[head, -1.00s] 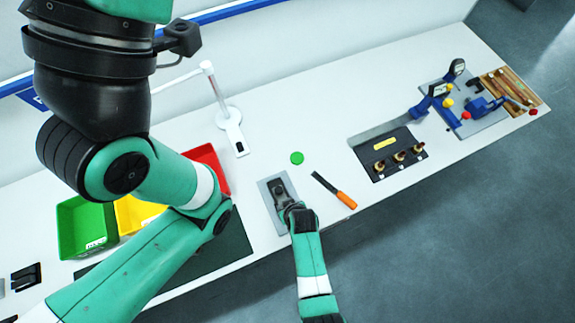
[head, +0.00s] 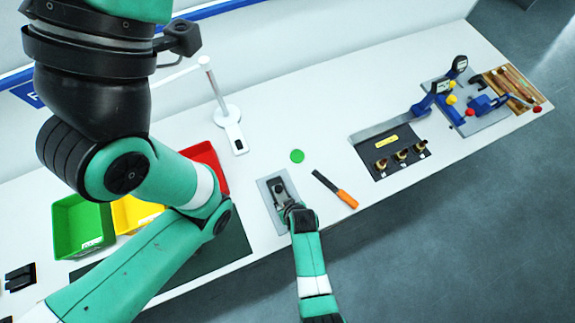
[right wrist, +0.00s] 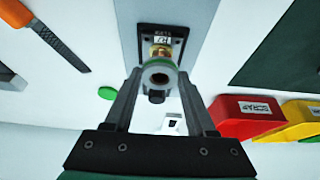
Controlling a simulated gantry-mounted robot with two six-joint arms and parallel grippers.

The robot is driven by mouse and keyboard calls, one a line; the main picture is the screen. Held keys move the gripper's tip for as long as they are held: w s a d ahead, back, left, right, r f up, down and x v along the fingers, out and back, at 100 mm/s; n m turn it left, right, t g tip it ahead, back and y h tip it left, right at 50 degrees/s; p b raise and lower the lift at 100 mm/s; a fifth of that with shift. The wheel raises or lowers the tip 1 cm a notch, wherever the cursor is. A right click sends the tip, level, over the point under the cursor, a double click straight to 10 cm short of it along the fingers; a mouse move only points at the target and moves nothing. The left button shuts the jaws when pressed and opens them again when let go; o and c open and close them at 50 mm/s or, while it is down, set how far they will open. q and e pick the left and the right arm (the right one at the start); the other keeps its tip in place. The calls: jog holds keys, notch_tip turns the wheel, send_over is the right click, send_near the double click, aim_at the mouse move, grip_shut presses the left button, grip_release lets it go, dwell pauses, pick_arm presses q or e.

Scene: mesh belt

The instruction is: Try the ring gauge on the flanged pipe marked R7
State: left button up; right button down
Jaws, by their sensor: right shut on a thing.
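My right gripper (right wrist: 157,88) is shut on a small grey-green ring (right wrist: 158,74) with a dark hole, which looks like the ring gauge. Just beyond it in the right wrist view is a brass piece (right wrist: 160,53), which looks like the flanged pipe, beside a white label (right wrist: 162,40) reading R7. Whether ring and brass piece touch cannot be told. In the head view my right gripper (head: 291,208) is over the near part of a grey plate (head: 267,190) carrying a dark fixture; the ring is hidden there. My left arm shows, but its gripper is out of view.
An orange-handled tool (head: 345,198) and a green disc (head: 297,156) lie close by. A black board (head: 376,148) with brass fittings stands right. Red (head: 209,157), yellow (head: 135,212) and green (head: 82,223) bins stand left. The table's front edge is near.

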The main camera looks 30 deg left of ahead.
jog(key=shift+f+b, duration=0.5)
jog(key=shift+f, duration=0.05)
jog(key=shift+r, duration=0.15)
dwell(0.5)
jog(key=shift+r+p, duration=1.65)
jog(key=shift+p, duration=0.2)
jog(key=shift+r, duration=0.1)
notch_tip(320, 180, up, 6)
jog(key=p, duration=0.6)
